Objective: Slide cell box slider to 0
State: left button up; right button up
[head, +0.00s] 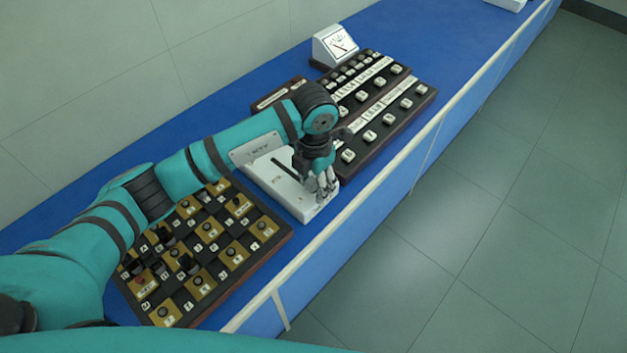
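A white box (262,175) with a dark slot on its top stands on the blue bench; I take it to be the cell box. My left gripper (325,194) points down at the box's near right end, with its fingertips at or just above the top surface. The gripper and wrist cover that end, so the slider knob and any number marks there are hidden. I cannot tell whether the fingers touch or hold anything. My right gripper does not show.
A dark board with brass plates and knobs (211,237) lies to the left of the box. A dark panel with rows of white switches (372,138) lies to the right. A white meter (335,45) stands behind it. A pale rail (400,161) runs along the bench's front edge.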

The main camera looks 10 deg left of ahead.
aim_at(314, 182)
pick_arm(q)
jog(key=shift+w+a, duration=0.1)
jog(key=shift+a, duration=0.15)
jog(key=shift+r, duration=0.45)
notch_tip(314, 182, up, 11)
jog(key=shift+d, duration=0.15)
